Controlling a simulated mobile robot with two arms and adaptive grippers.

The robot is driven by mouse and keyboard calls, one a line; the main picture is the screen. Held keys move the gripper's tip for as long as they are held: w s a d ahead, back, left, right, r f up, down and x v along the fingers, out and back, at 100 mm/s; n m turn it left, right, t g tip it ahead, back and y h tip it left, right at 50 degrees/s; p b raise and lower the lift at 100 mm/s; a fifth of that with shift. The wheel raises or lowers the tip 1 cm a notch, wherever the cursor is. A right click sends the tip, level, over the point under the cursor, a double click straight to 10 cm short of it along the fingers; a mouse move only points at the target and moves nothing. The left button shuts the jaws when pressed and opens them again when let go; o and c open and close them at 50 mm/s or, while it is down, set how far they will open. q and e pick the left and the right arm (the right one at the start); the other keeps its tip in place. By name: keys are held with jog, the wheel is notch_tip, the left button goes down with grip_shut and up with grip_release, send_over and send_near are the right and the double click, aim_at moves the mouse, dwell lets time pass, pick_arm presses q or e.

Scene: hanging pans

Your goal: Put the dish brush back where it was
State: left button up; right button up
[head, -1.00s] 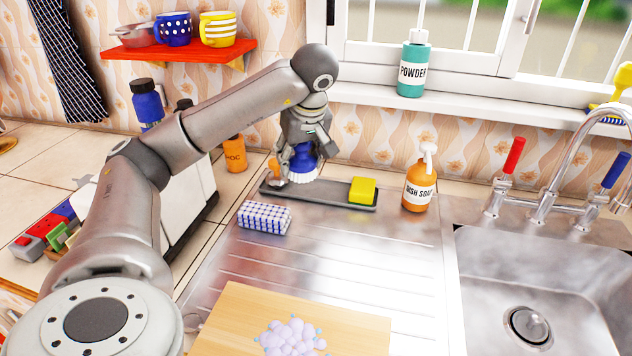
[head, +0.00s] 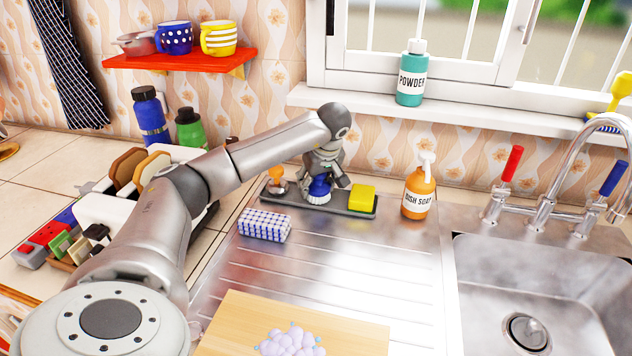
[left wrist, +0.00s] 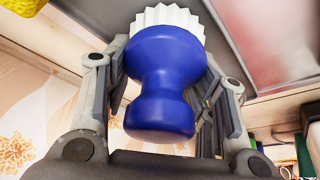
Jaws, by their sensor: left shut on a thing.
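The dish brush, a blue knob with white bristles, is in my left gripper (head: 322,172). In the head view the brush (head: 319,187) is upright, bristles down, over the middle of the grey tray (head: 347,211). The bristles look to be at the tray's surface, but I cannot tell whether they touch. In the left wrist view the blue knob (left wrist: 162,85) sits between my two fingers, with the white bristles (left wrist: 168,20) against the dark tray behind. My right gripper is not in view.
A yellow sponge (head: 361,198) lies on the tray's right end and an orange-handled item (head: 277,180) stands at its left. A dish soap bottle (head: 419,190) stands to the right. A checkered cloth (head: 264,222) lies in front. The drainboard (head: 330,265) has clear room.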

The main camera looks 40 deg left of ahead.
pick_arm(q)
jog(key=shift+f, duration=0.15)
jog(key=o, duration=0.9)
jog(key=shift+d+r, duration=0.1)
jog(key=shift+r, duration=0.35)
jog(key=v, duration=1.1)
jog(key=shift+s+r, duration=0.1)
jog(key=shift+r, duration=0.1)
